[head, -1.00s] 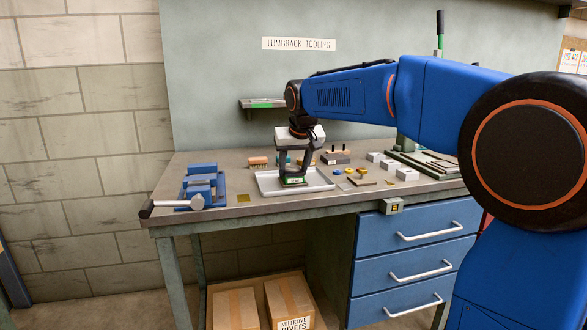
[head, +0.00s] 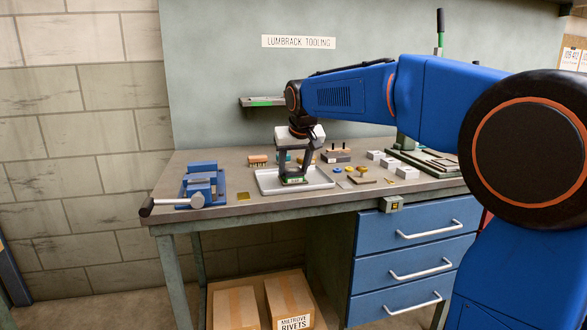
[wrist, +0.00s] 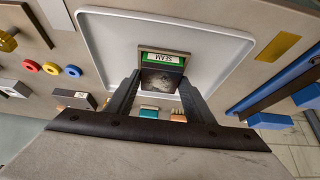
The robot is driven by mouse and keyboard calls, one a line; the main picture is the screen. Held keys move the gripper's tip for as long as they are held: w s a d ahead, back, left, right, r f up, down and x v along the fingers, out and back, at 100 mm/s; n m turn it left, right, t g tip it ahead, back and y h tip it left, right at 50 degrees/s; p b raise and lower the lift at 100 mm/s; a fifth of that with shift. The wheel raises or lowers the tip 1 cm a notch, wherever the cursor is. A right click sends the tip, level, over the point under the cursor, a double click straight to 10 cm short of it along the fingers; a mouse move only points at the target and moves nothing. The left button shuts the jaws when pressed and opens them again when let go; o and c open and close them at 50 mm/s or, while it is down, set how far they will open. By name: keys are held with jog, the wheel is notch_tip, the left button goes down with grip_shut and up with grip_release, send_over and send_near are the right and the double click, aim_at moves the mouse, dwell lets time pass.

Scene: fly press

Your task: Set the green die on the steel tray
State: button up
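The green die (head: 295,181) is a dark block with a bright green labelled face. It is between the fingers of my gripper (head: 295,176), which looks shut on it. In the wrist view the die (wrist: 162,70) sits between the two fingertips (wrist: 160,82), with its green label toward the top of the picture. The steel tray (head: 322,183) is a shallow pale tray on the bench. The die is over the tray's floor, inside its rim, low down. I cannot tell whether it touches the tray. The tray also fills the middle of the wrist view (wrist: 110,35).
Small blue and yellow rings (head: 337,170), an orange block (head: 258,161) and several white blocks (head: 407,173) lie around. The press (head: 440,163) stands at the right.

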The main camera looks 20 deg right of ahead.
jog(key=o, duration=0.4)
jog(key=shift+c, duration=0.2)
jog(key=v, duration=1.7)
jog(key=shift+r, duration=0.2)
jog(key=shift+s, duration=0.15)
jog(key=s+d+f, duration=0.3)
jog(key=s+f, duration=1.3)
jog(key=f, duration=0.1)
jog(key=s+d+f+g, duration=0.1)
jog(key=s+d+f, duration=0.3)
jog(key=s+f, duration=1.3)
jog(key=shift+s+f, duration=0.15)
jog(key=shift+s, duration=0.15)
